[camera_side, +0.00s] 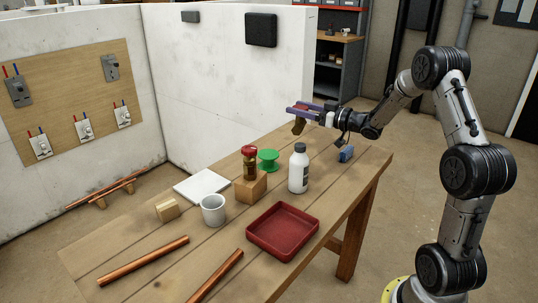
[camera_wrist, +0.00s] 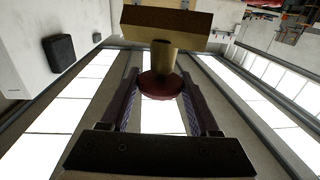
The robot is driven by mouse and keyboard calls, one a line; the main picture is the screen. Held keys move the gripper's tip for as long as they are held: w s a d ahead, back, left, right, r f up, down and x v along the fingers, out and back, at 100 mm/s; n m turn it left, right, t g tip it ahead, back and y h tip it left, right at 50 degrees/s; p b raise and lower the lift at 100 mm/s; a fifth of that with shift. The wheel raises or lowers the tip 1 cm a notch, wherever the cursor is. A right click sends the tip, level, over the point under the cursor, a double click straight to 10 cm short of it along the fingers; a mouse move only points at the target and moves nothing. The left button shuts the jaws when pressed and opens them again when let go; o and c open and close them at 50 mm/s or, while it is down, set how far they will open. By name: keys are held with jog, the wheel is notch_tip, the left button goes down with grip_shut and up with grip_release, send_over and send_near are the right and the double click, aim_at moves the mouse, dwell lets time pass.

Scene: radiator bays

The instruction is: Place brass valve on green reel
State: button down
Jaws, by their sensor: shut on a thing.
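My gripper (camera_side: 293,107) is held level, high above the far end of the workbench. It is shut on the brass valve (camera_side: 298,127), whose brass body hangs below the fingers in the side view. In the wrist view, the valve's red round handle (camera_wrist: 160,86) sits between the two purple fingers, with a brass stem and wide body (camera_wrist: 165,27) beyond it. The green reel (camera_side: 268,160) stands upright on the bench, below and left of my gripper and clear of it. Its top looks empty.
A white tile (camera_side: 201,187), mug (camera_side: 213,209), red tray (camera_side: 283,231) and blue block (camera_side: 346,154) are nearby.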

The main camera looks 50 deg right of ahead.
jog(key=shift+w+a+f, duration=0.25)
jog(key=shift+w+a, duration=0.2)
jog(key=shift+w+f, duration=0.25)
jog(key=w+d+f, duration=0.3)
jog(key=w+f, duration=0.1)
jog(key=w, duration=0.3)
send_over(274, 150)
jog(key=shift+a+f, duration=0.1)
jog(key=shift+f, duration=4.25)
jog(key=shift+f, duration=0.15)
jog(key=shift+c, duration=0.6)
grip_release()
jog(key=shift+f, duration=0.1)
